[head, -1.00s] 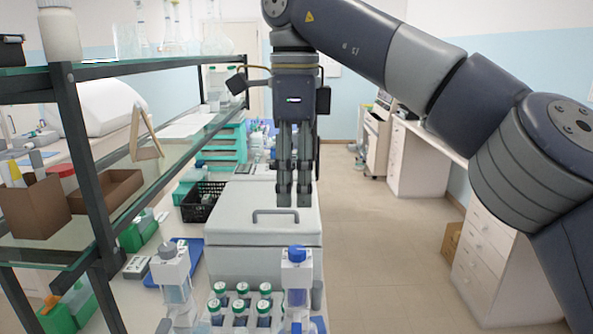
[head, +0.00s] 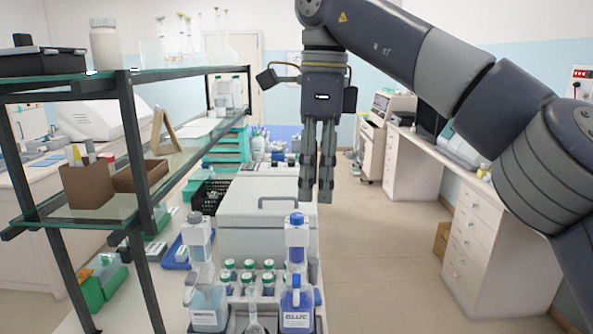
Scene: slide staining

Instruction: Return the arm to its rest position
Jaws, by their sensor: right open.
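My right arm comes in from the right of the head view and bends down from the top. Its gripper (head: 317,192) points straight down, with its long fingers a little apart and nothing between them. It hangs in front of the right edge of the grey box with a handle (head: 262,187), overlapping the box's right edge and the aisle floor. I cannot tell its exact distance from the box. My left gripper does not show.
A glass-shelved rack (head: 100,222) stands at left. Near the front are a blue-labelled bottle (head: 297,316), a clear bottle (head: 207,312) and several green-capped bottles (head: 248,282). The floor aisle (head: 385,270) at right is clear, beside white drawers (head: 482,255).

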